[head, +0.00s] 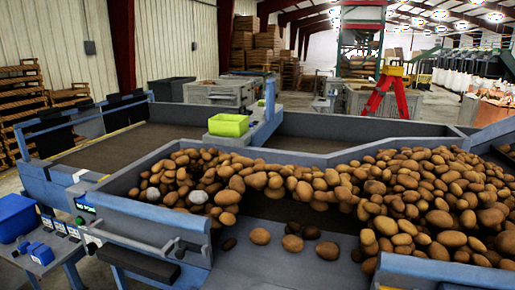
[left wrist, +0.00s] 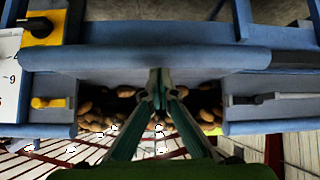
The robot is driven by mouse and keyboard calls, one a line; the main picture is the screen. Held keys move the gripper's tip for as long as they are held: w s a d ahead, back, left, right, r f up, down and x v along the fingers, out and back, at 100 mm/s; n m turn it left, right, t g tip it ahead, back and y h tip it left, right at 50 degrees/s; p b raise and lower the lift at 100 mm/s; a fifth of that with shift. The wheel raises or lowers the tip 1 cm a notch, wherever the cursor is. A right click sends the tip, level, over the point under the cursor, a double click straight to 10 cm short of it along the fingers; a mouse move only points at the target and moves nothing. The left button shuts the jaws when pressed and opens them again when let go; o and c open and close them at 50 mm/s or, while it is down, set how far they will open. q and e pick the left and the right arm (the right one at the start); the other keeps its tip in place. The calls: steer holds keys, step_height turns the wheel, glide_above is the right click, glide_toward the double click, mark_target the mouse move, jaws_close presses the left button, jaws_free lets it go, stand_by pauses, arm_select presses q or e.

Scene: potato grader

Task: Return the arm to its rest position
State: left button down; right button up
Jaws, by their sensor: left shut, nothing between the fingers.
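My left gripper (left wrist: 157,78) shows in the left wrist view, its two fingers closed together at the tips with nothing between them. It is in front of the blue frame of the grader (left wrist: 150,60), and potatoes (left wrist: 92,108) show behind the fingers on both sides. I cannot tell its distance to the frame. Neither gripper shows clearly in the head view. My right gripper is in no view.
In the head view a large heap of potatoes (head: 420,195) fills the grader's trough, with a few loose ones (head: 260,236) in front. A green bin (head: 228,125) stands on the machine. A blue bin (head: 14,217) is at far left. A red stepladder (head: 388,96) stands behind.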

arm_select(q)
steer(key=s+a+f+g+y, duration=0.1)
steer(key=s+a+f+g, duration=0.2)
steer(key=s+a+f, duration=0.6)
steer(key=s+a+f+g+y, duration=0.1)
steer(key=s+a+f+g, duration=0.2)
steer(key=s+a+f, duration=0.65)
step_height(320, 180, down, 28)
steer(key=a+g, duration=0.1)
steer(key=a, duration=0.1)
steer(key=s+a+f+g, duration=0.1)
steer(key=s+a+f, duration=0.1)
steer(key=s+f, duration=1.3)
steer(key=shift+s+a, duration=0.25)
steer(key=shift+s, duration=0.05)
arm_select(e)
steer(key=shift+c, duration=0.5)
